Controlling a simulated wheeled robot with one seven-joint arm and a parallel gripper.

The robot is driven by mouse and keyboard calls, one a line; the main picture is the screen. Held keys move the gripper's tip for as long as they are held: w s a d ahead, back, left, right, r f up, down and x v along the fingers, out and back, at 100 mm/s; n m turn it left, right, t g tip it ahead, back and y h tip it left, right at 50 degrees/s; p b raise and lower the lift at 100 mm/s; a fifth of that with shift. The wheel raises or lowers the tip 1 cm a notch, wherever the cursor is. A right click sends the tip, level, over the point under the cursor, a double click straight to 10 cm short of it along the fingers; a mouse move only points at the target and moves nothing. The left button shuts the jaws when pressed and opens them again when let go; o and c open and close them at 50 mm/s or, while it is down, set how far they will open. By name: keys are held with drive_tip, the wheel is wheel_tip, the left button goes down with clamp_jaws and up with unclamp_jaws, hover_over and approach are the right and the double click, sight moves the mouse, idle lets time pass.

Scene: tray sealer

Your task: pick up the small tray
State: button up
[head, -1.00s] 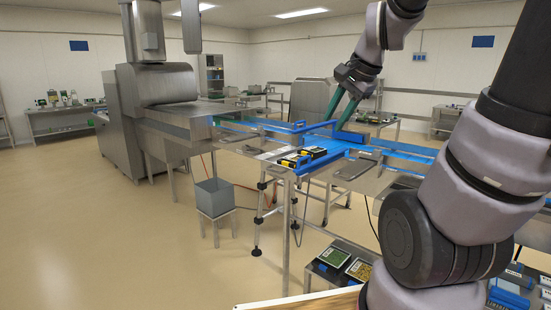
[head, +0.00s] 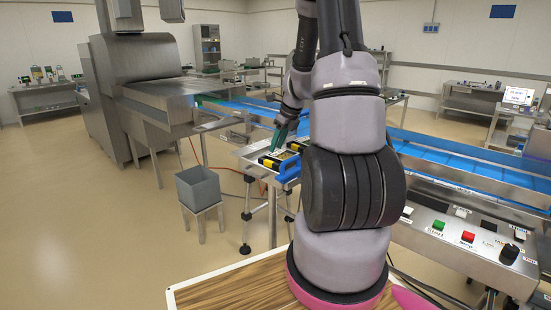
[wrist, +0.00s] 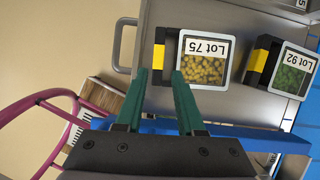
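In the wrist view, a small tray labelled "Lot 75" (wrist: 205,62) holds yellow pieces, with a black-and-yellow block (wrist: 158,60) at its left side. A similar tray labelled "Lot 92" (wrist: 292,70) holds green pieces to its right, with its own black-and-yellow block (wrist: 258,61). My gripper (wrist: 158,76) has two green fingers, spread apart and pointing at the Lot 75 tray's left side, around the line of its block. Nothing is visibly held. In the head view my gripper (head: 281,132) is above the metal shelf with the trays, partly hidden by my arm.
The trays rest on a metal shelf (wrist: 245,105) beside a blue rail (wrist: 225,132). The blue conveyor (head: 460,165) runs behind, with a button panel (head: 465,232) at right.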

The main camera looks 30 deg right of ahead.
sight(269, 161)
drive_tip(key=x, duration=0.9)
drive_tip(key=shift+w+a+r, duration=0.1)
drive_tip(key=shift+a, duration=0.05)
clamp_jaws()
